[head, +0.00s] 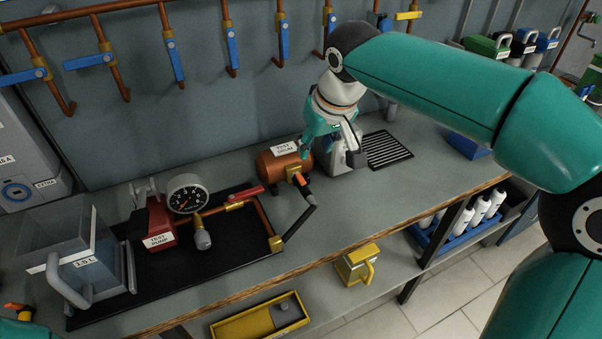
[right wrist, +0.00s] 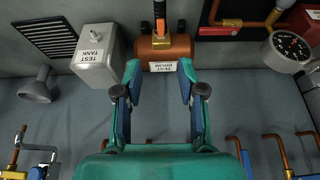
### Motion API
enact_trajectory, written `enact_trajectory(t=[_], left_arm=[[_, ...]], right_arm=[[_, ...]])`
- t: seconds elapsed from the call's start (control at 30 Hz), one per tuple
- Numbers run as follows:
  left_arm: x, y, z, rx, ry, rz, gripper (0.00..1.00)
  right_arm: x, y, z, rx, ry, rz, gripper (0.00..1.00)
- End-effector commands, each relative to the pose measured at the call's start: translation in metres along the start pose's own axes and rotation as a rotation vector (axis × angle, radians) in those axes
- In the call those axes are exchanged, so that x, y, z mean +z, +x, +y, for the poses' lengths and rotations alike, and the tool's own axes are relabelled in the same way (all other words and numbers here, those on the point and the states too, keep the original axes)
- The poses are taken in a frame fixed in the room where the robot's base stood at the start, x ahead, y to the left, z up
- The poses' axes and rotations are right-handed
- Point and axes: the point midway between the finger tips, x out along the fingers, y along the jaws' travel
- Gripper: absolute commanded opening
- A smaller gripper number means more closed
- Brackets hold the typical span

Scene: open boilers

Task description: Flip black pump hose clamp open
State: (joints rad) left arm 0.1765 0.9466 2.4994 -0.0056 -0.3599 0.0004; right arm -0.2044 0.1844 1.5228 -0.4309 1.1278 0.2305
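The black pump hose (head: 298,222) lies at the right end of the pump's copper pipe and points up toward the copper test drum (head: 273,169). An orange-and-black fitting (head: 298,178) sits at the drum's front; I cannot make out the clamp's own shape or whether it is open. In the right wrist view the drum (right wrist: 176,48) and a black hose end with an orange band (right wrist: 160,22) lie beyond the fingertips. My right gripper (right wrist: 159,68) is open and empty, above and behind the drum in the head view (head: 328,135). A teal piece of my left arm (head: 18,331) shows at the lower left corner.
The red test pump (head: 162,222) with a gauge (head: 187,193) stands on a black mat. The grey test tank (right wrist: 97,54) stands close beside the drum. A clear container (head: 78,255) is at the left. Blue-handled valves (head: 173,58) hang along the wall.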

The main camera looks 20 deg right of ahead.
Motion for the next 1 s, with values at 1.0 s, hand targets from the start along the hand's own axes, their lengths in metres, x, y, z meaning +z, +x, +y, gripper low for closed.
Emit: enact_trajectory(t=[1.0], left_arm=[[0.0, -0.004, 0.001, 0.0, 0.0, 0.001, 0.6]], right_arm=[[-0.001, 0.138, -0.003, -0.002, -0.005, -0.001, 0.4]])
